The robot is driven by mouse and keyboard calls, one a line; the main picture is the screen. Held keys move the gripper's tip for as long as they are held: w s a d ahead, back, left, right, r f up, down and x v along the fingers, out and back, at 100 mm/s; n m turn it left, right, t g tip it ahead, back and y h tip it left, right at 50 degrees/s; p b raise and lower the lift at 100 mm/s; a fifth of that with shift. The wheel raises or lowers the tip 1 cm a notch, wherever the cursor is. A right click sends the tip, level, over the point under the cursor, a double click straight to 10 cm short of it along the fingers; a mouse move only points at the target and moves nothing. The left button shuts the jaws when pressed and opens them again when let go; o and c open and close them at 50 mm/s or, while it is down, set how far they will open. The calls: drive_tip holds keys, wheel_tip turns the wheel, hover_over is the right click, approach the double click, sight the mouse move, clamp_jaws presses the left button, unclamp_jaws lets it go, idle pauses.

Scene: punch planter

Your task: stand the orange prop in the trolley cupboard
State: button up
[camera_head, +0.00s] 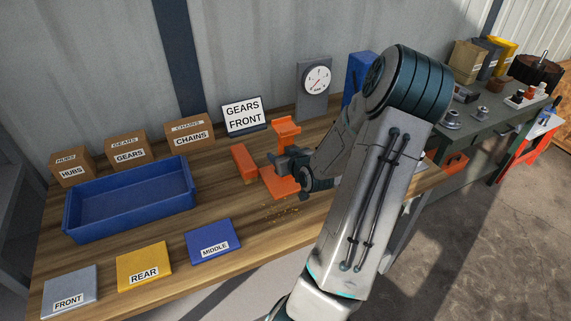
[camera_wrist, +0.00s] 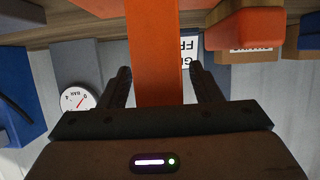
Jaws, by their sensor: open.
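The orange prop (camera_head: 287,132) stands upright on the wooden bench, with a flat top, a narrow post and a wide base plate. My gripper (camera_head: 278,162) is at its post, partly hiding it. In the wrist view the prop's orange post (camera_wrist: 156,50) runs between the two open fingers of my gripper (camera_wrist: 160,75). A gap shows beside the post, so the jaws are not closed on it. A grey-green trolley (camera_head: 480,135) stands at the back right. My arm hides part of that side, and I cannot make out its cupboard's inside.
A blue tray (camera_head: 130,222), labelled boxes (camera_head: 190,135), a GEARS FRONT sign (camera_head: 243,115) and a gauge (camera_head: 315,85) are also on the bench. Open floor (camera_head: 470,260) lies to the right.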

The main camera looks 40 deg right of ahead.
clamp_jaws()
idle(1.3)
drive_tip(key=shift+r, duration=0.15)
